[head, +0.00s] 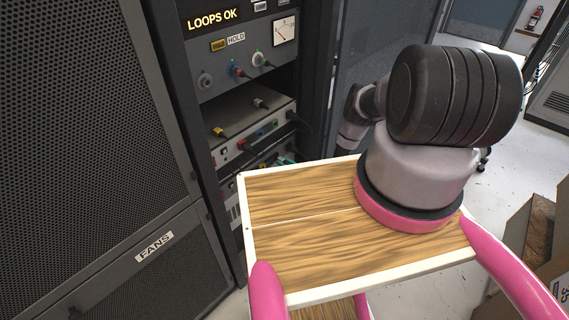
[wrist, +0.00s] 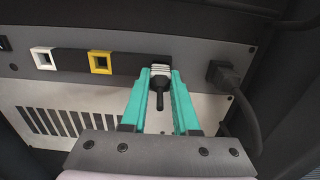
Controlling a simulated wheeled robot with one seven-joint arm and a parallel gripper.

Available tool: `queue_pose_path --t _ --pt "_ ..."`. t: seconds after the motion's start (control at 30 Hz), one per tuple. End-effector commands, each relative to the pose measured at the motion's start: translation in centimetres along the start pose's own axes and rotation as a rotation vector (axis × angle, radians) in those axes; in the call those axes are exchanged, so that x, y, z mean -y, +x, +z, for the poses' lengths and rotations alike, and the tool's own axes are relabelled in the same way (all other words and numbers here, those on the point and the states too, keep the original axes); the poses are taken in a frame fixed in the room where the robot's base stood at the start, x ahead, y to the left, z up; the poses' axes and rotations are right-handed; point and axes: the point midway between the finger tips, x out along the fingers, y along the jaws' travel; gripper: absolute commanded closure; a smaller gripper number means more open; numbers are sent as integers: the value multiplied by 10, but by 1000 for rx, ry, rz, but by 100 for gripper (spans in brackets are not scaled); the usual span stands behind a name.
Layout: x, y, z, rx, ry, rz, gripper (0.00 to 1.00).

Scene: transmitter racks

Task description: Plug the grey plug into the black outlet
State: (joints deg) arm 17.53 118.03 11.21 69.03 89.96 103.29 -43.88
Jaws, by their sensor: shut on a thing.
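In the wrist view, my gripper (wrist: 161,75) has two teal fingers closed on both sides of the grey plug (wrist: 159,77). The plug's black cord end (wrist: 159,102) points back toward the camera. The plug is in front of the right end of a dark strip on a rack panel, to the right of a white-framed outlet (wrist: 43,59) and a yellow-framed outlet (wrist: 100,62). The black outlet is not clearly visible; the plug and fingers cover that spot. I cannot tell whether the plug is seated or just in front. In the head view, the gripper is not clearly visible.
A black plug with a cable (wrist: 222,75) sits in the panel right of my gripper. A vented light panel (wrist: 70,120) lies below. In the head view, a rack (head: 240,80) holds several units, a wooden-topped cart (head: 300,235) stands before it, and cardboard boxes (head: 530,235) are at right.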

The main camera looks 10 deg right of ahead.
Motion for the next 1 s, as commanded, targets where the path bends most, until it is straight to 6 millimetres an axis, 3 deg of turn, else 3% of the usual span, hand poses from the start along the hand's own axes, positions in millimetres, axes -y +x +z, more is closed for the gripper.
queue_pose_path --t 0.77,0.8,0.83,0.87,1.0 --pt "0 11 0 0 0 1 100" --pt "0 10 0 -1 0 1 56" --pt "0 10 0 -1 0 0 45" --pt "0 10 0 -1 0 0 36" --pt "0 10 0 0 0 0 36"
